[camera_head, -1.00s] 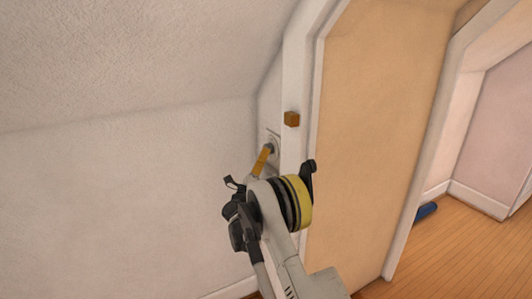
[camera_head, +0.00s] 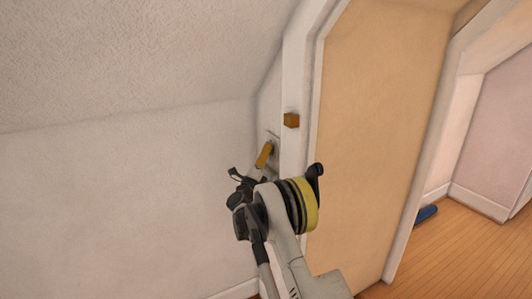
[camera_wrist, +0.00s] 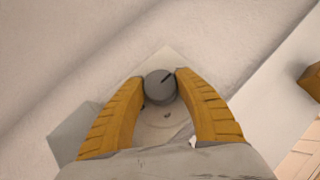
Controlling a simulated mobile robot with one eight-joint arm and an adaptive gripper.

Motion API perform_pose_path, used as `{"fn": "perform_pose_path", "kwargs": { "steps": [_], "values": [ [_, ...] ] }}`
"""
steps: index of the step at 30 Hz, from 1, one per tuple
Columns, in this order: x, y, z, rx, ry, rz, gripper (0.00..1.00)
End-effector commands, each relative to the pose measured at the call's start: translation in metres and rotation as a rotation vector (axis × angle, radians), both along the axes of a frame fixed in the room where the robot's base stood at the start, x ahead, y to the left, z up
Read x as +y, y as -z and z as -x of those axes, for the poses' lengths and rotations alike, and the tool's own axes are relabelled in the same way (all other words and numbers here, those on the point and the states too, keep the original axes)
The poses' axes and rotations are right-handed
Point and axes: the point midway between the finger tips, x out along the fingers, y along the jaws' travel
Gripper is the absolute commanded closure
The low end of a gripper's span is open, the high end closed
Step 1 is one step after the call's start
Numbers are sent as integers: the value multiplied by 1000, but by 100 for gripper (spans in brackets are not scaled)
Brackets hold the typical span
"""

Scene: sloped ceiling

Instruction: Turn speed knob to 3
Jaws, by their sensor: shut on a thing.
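The speed knob (camera_wrist: 160,87) is a round grey dial with a dark pointer line, mounted on a pale wall plate (camera_wrist: 163,60). In the wrist view its pointer slants toward the upper right. My gripper (camera_wrist: 160,85) has its two yellow-orange fingers on either side of the knob, shut on it. In the head view my gripper (camera_head: 265,153) is at the narrow wall strip beside the door frame, and the knob is hidden there by the fingers. I cannot read any speed marks on the plate.
A small brown block (camera_head: 291,120) sticks out from the white door trim (camera_head: 294,90), just above and right of my gripper. A tan door panel (camera_head: 375,130) stands right of it. A sloped ceiling (camera_head: 140,60) hangs over the left wall. A blue object (camera_head: 427,213) lies on the wooden floor.

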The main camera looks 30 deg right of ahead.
Motion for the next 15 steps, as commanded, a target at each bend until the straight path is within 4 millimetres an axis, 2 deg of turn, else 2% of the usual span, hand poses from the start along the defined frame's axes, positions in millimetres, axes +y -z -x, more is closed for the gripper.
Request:
{"fn": "perform_pose_path", "kwargs": {
  "steps": [8,15],
  "values": [
    [0,2,-1,-60,0,0,91],
    [0,4,-1,-218,0,-6,91]
  ]
}}
